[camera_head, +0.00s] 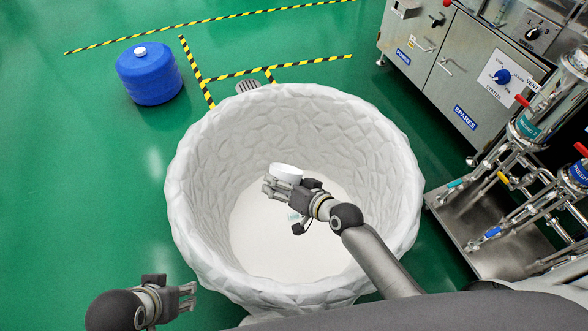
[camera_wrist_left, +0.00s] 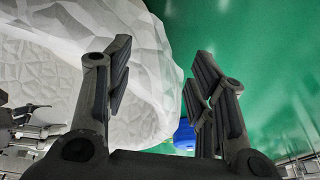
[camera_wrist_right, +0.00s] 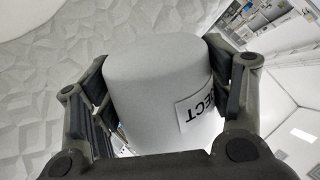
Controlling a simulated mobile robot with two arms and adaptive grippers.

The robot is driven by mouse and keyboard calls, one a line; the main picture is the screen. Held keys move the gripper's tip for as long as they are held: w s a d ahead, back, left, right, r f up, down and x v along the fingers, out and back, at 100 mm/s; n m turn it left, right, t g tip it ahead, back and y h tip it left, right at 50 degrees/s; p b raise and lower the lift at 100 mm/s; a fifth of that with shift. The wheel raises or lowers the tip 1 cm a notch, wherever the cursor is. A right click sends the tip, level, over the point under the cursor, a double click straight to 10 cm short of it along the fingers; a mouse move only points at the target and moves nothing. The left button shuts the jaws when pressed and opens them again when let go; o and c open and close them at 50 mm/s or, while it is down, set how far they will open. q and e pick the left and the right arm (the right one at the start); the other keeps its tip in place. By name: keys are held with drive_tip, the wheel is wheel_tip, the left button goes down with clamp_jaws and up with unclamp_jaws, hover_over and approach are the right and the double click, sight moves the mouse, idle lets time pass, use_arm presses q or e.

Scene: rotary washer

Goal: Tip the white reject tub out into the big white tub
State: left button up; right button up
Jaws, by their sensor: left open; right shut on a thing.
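The big white tub (camera_head: 190,190) has a faceted wall and stands on the green floor in the middle of the head view. My right gripper (camera_head: 280,185) is over its open mouth, shut on the small white reject tub (camera_head: 287,172). In the right wrist view the reject tub (camera_wrist_right: 155,85) sits between both fingers, with part of a label reading "ECT" on its side. Its inside and contents are hidden. My left gripper (camera_head: 190,297) is open and empty, outside the big tub at lower left. The left wrist view shows its spread fingers (camera_wrist_left: 160,90) beside the big tub's wall (camera_wrist_left: 150,80).
A blue drum (camera_head: 150,75) stands on the floor at upper left, near yellow-black floor tape (camera_head: 190,70). Steel cabinets (camera_head: 440,60) and a pipe stand (camera_head: 500,200) are on the right. The floor left of the big tub is clear.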

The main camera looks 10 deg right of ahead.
drive_tip(key=shift+s+a+f+t, duration=0.15)
drive_tip(key=shift+f+t, duration=0.15)
drive_tip(key=shift+f, duration=0.2)
drive_tip(key=shift+s+a+f+n+t+b, duration=0.35)
drive_tip(key=shift+s+f+n+t+b, duration=0.2)
drive_tip(key=shift+n+b, duration=0.35)
use_arm(q)
drive_tip(key=w+d+r+t+h+b, duration=0.1)
drive_tip(key=w+d+r+t, duration=0.1)
drive_tip(key=w+r+t, duration=0.3)
drive_tip(key=w+d+t+h, duration=0.1)
drive_tip(key=w+d+t, duration=0.1)
drive_tip(key=w, duration=0.5)
drive_tip(key=shift+s+a+f+g+y+p, duration=0.15)
drive_tip(key=shift+s+a+f+g, duration=0.2)
drive_tip(key=shift+s+f+g, duration=0.25)
drive_tip(key=shift+s+a+f+g+y+p, duration=0.1)
drive_tip(key=shift+s+a+f+g+y, duration=0.25)
drive_tip(key=shift+s, duration=0.4)
drive_tip(key=shift+s+a+f+g+p, duration=0.15)
drive_tip(key=shift+s+a+f+g, duration=0.2)
drive_tip(key=shift+s+f, duration=0.3)
use_arm(e)
drive_tip(key=shift+s+a+r+n+t, duration=0.6)
drive_tip(key=shift+s+r+n+t, duration=0.2)
drive_tip(key=shift+n+t, duration=0.2)
drive_tip(key=shift+s+a+r+n+t, duration=0.55)
drive_tip(key=shift+s+r+n+t, duration=0.25)
drive_tip(key=shift+n, duration=0.3)
